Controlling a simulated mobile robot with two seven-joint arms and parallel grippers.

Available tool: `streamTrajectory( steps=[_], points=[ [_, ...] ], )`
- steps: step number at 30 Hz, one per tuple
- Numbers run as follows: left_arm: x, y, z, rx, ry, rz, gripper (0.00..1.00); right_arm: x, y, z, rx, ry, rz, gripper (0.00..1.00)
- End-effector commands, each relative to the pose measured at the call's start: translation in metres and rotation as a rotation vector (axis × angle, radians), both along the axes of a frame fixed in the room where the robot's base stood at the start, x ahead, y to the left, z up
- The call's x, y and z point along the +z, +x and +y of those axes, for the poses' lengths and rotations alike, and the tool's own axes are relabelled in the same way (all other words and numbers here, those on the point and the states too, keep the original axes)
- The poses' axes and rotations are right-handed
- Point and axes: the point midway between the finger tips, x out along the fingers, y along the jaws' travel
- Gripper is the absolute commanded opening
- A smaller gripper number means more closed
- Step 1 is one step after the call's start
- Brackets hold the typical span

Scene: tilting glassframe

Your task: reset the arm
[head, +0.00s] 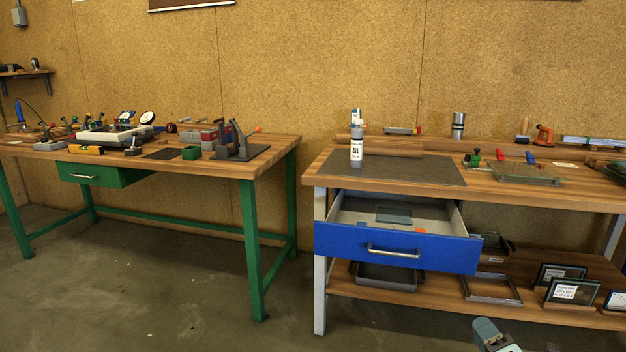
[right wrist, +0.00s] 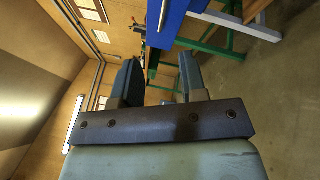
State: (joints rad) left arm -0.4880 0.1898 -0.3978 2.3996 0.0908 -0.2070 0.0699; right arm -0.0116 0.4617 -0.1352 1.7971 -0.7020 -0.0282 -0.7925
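My right gripper (head: 492,335) shows only in part at the bottom edge of the head view, low in front of the right workbench. In the right wrist view its two dark fingers (right wrist: 160,68) stand well apart with nothing held between them. The blue drawer (head: 345,244) of the right workbench is pulled open, and its front also shows beyond the fingers in the right wrist view (right wrist: 166,20). The gripper appears apart from the drawer and bench. My left gripper is in neither view.
The right workbench (head: 320,173) carries a white bottle (head: 356,150), a dark mat (head: 420,170) and tools. Its lower shelf (head: 440,300) holds trays and framed cards. A green-legged workbench (head: 275,146) stands at left. The floor (head: 150,300) in front is clear.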

Motion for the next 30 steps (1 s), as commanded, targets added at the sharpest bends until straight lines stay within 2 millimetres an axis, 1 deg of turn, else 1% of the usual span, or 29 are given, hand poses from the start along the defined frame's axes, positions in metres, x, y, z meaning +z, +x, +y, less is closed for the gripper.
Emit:
streamTrajectory(
  steps=[1,6,9,11,14,17,18,24,30],
  points=[
    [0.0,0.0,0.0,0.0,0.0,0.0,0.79,0.003,0.0,-0.012,0.0,-0.038,0.0,0.39],
    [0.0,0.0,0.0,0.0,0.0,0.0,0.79,0.015,0.0,-0.047,0.002,-0.15,0.0,0.39],
    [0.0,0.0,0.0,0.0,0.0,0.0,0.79,0.003,-0.028,-0.011,0.067,0.045,0.064,0.39],
    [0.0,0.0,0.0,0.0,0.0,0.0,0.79,-0.001,-0.044,0.007,0.104,0.162,0.107,0.39],
    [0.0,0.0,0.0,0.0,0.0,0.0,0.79,-0.007,-0.074,0.039,0.164,0.371,0.192,0.39],
    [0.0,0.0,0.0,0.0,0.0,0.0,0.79,-0.011,-0.109,0.071,0.221,0.597,0.296,0.39],
    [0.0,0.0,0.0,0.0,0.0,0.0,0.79,-0.012,-0.124,0.084,0.243,0.693,0.343,0.39],
    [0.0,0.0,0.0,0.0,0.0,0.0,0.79,-0.006,-0.198,0.143,0.32,1.153,0.597,0.39],
    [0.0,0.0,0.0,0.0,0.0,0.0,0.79,0.013,-0.264,0.186,0.349,1.551,0.848,0.39]
  ],
)
